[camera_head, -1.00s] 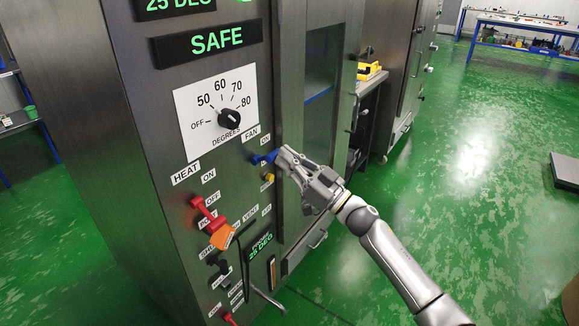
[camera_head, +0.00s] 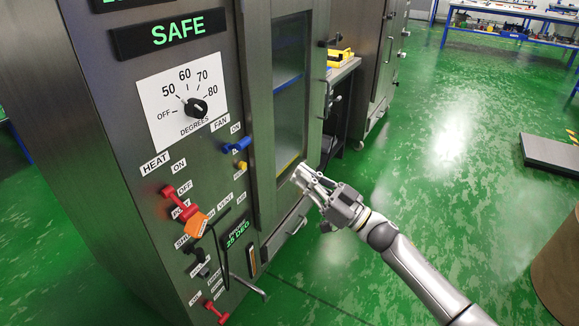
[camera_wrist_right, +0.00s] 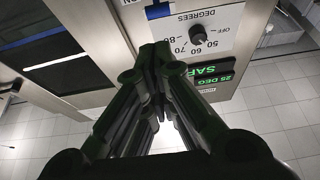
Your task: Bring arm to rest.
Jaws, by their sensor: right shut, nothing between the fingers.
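My right gripper (camera_head: 303,176) is shut and empty in the head view, in front of the cabinet's windowed door and apart from the blue fan switch (camera_head: 237,144). In the right wrist view its fingers (camera_wrist_right: 156,50) meet at the tips, with the temperature dial (camera_wrist_right: 197,32) behind them. My right arm reaches in from the lower right. My left gripper does not show.
A handle (camera_head: 250,288) sticks out low on the cabinet front. A cart with a yellow item (camera_head: 340,56) stands beyond the door. A brown drum (camera_head: 558,270) and a grey platform (camera_head: 550,153) are at the right. Green floor between them is clear.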

